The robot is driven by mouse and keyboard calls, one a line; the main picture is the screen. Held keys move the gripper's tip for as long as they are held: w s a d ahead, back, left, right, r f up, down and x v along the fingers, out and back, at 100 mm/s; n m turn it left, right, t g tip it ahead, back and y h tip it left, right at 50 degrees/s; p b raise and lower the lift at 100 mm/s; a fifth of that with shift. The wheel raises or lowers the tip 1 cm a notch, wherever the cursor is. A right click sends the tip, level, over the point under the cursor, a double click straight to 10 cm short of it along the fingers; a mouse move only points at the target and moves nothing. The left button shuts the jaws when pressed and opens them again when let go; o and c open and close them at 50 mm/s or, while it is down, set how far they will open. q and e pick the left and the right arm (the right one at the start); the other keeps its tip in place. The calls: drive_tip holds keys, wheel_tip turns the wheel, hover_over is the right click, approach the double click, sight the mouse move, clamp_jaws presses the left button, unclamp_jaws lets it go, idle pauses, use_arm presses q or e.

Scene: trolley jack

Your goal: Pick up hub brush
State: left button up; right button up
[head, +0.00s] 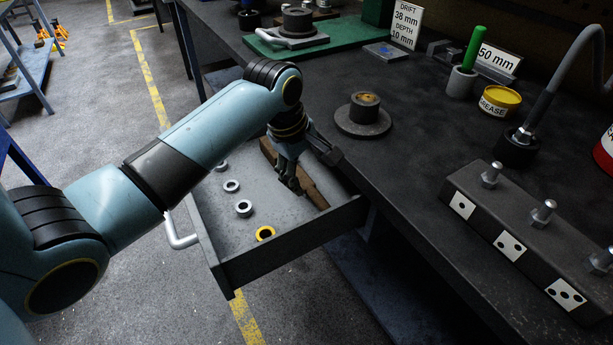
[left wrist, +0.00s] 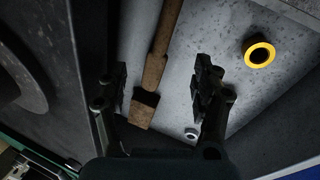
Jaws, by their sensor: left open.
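The hub brush (head: 315,195) is a long brown wooden piece lying in the open drawer (head: 290,243), along its side nearest the bench. In the head view its middle is hidden behind my left gripper (head: 306,172). In the left wrist view the brush (left wrist: 156,70) runs from the top edge down to a wider block end between the fingers. My left gripper (left wrist: 160,82) is open and empty, above the brush with one finger on each side. I cannot tell how far above it the fingertips are. My right gripper is not in view.
A drawer handle (head: 178,230) sticks out left.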

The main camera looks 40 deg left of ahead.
sight(312, 189)
use_arm(q)
drive_tip(key=b+x, duration=0.1)
drive_tip(key=x, duration=0.4)
drive_tip(key=shift+s, duration=0.15)
drive_tip(key=x, duration=0.3)
drive_tip(key=b+x, duration=0.1)
drive_tip(key=x, duration=0.1)
drive_tip(key=shift+w+a+f, duration=0.15)
drive_tip(key=shift+w+a, duration=0.15)
drive_tip(key=shift+a, duration=0.1)
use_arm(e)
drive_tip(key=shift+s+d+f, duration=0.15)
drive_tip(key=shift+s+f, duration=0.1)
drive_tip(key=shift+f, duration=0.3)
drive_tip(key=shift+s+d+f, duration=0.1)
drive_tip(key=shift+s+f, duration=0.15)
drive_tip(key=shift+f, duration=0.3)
use_arm(q)
drive_tip(key=c, duration=0.7)
clamp_jaws()
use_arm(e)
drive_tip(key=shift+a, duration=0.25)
